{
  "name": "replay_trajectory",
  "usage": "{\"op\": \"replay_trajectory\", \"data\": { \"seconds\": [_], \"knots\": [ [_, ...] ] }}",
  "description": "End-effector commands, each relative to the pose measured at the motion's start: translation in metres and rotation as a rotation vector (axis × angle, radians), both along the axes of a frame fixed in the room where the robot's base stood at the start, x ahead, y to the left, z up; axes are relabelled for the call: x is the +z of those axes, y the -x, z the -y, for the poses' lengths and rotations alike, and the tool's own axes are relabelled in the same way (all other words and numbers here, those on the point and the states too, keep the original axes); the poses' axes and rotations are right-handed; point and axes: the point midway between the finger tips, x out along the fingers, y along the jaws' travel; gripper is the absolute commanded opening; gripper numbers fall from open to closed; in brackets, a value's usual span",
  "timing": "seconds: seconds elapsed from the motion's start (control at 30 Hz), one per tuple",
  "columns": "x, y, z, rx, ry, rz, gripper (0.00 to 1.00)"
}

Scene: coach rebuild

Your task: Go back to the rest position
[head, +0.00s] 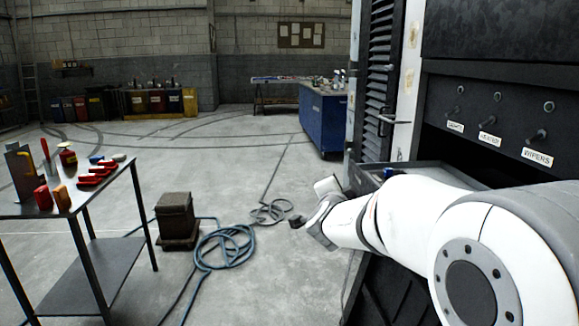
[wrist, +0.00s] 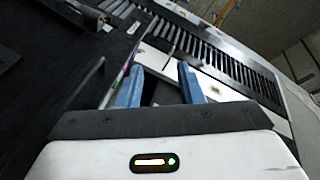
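My arm reaches from the right side of the head view toward the middle, beside the dark cabinet. The gripper itself is hard to make out there, at the far end of the white arm. In the wrist view my gripper (wrist: 163,86) shows two blue fingers standing apart with a gap between them. Nothing is held between the fingers. Behind them are a dark panel and a slatted louvre door (wrist: 215,58), seen tilted.
A control panel (head: 505,125) with labelled knobs is at the right. A tool table (head: 75,205) stands at the left. A blue hose (head: 225,247) and a brown block (head: 176,218) lie on the floor. A blue cabinet (head: 322,120) stands further back. Open floor lies between.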

Motion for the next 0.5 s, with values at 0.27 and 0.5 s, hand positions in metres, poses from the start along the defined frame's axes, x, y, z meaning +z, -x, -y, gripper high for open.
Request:
{"op": "replay_trajectory", "data": {
  "seconds": [0.27,0.5],
  "knots": [
    [0.033,0.102,-0.027,0.447,0.29,-0.423,0.34],
    [0.028,0.233,-0.01,0.754,0.545,-0.849,0.34]
  ]
}}
